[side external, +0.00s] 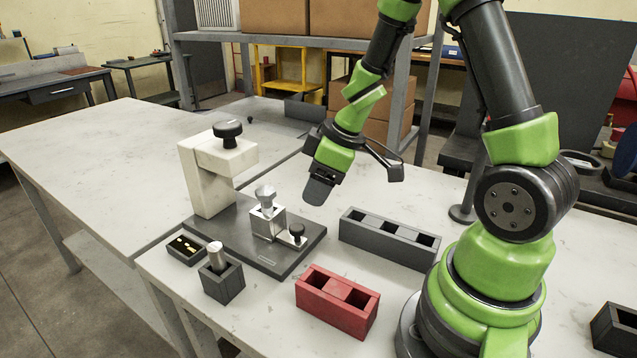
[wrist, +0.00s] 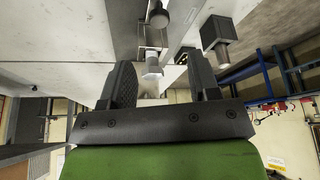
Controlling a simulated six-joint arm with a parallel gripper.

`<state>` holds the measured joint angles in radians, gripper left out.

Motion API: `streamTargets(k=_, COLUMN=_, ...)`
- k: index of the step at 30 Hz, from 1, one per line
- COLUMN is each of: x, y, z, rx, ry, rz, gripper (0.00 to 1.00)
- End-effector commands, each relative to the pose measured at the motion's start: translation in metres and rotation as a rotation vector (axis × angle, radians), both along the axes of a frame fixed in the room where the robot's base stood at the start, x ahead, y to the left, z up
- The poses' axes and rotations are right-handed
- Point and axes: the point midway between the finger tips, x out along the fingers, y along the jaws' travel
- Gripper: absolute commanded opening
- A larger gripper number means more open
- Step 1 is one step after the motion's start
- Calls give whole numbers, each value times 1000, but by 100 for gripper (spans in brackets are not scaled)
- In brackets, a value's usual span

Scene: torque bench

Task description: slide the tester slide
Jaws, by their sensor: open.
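The tester stands on a dark base plate (side external: 285,262), with a cream column (side external: 205,180) topped by a black knob (side external: 227,130). On the plate is the silver tester slide (side external: 266,222), with a metal piece standing on it. A small black knob (side external: 297,231) sits at the slide's right end. My gripper (side external: 318,190) is in the air to the right of and above the slide, apart from it. In the wrist view my gripper (wrist: 161,82) shows two spread dark fingers with nothing held between them. A silver part (wrist: 152,66) shows beyond the fingers, and a dark round knob (wrist: 158,16) farther up.
A dark grey tray with square pockets (side external: 390,240) lies right of the tester, and a red two-pocket block (side external: 337,302) in front. A dark holder with a pale cylinder (side external: 222,282) and a small box of brass pieces (side external: 186,249) stand at front left.

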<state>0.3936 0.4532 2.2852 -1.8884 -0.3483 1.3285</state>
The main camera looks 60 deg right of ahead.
Motion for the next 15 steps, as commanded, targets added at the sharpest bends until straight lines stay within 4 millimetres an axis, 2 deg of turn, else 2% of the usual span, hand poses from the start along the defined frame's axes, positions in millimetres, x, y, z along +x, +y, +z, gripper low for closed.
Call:
streamTargets(k=9, x=9, y=-15, z=-2, rx=0, ry=-3, rz=376, gripper=56)
streamTargets(k=15, x=14, y=-7, z=-25, rx=4, ry=4, rz=391, gripper=56)
